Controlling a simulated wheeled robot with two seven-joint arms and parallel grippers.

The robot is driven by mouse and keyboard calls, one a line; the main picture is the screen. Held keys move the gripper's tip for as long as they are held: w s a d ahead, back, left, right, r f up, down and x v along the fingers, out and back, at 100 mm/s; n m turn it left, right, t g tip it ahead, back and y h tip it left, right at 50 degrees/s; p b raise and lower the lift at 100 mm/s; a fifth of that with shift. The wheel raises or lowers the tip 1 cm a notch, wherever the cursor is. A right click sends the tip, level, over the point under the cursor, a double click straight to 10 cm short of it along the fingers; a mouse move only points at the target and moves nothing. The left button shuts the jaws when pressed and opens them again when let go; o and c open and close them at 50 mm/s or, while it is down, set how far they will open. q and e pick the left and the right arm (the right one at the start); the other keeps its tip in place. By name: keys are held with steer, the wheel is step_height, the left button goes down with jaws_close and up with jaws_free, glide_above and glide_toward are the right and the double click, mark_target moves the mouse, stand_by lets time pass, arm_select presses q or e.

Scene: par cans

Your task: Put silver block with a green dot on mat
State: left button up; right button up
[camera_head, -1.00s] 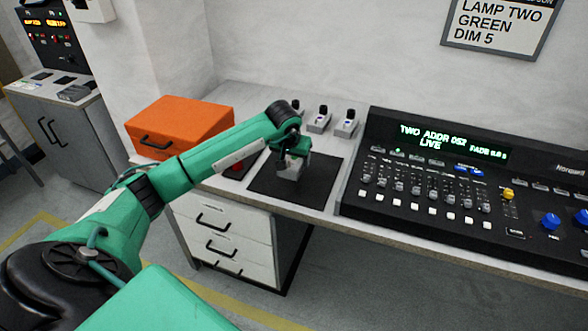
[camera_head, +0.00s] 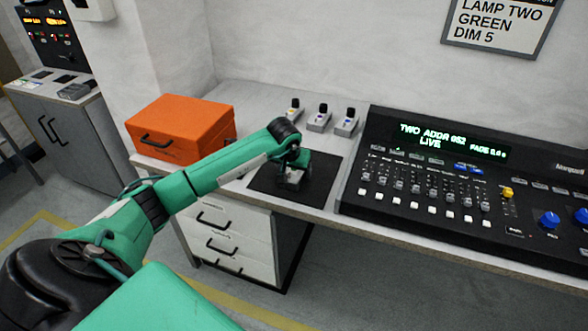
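The dark mat (camera_head: 320,181) lies flat on the desk, left of the console. My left gripper (camera_head: 292,181) is low over the middle of the mat. A small silvery shape shows at its fingers; I cannot tell whether it is a block or the fingers themselves. Three silver blocks stand in a row behind the mat: a left block (camera_head: 292,115), a middle block (camera_head: 319,122) and a right block (camera_head: 346,126). Their top marks are small; the left one looks yellowish, the other two dark or blue. I see no clear green dot. My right gripper is not in view.
An orange box (camera_head: 180,128) with a black handle stands left of the mat. A black lighting console (camera_head: 460,180) fills the desk's right side. A sign (camera_head: 500,22) hangs on the wall. Bare desk lies between the orange box and the blocks.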

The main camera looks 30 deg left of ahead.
mark_target(292, 172)
arm_select(q)
steer(key=shift+o, duration=0.5)
steer(key=shift+r, duration=0.15)
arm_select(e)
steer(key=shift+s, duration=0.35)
arm_select(q)
steer(key=v, duration=0.4)
steer(key=shift+s+r, duration=0.1)
steer(key=shift+r, duration=0.15)
steer(key=v, duration=0.6)
steer(key=shift+s+b, duration=0.1)
steer(key=shift+b, duration=0.25)
steer(key=shift+s+r, duration=0.3)
steer(key=shift+r, duration=0.3)
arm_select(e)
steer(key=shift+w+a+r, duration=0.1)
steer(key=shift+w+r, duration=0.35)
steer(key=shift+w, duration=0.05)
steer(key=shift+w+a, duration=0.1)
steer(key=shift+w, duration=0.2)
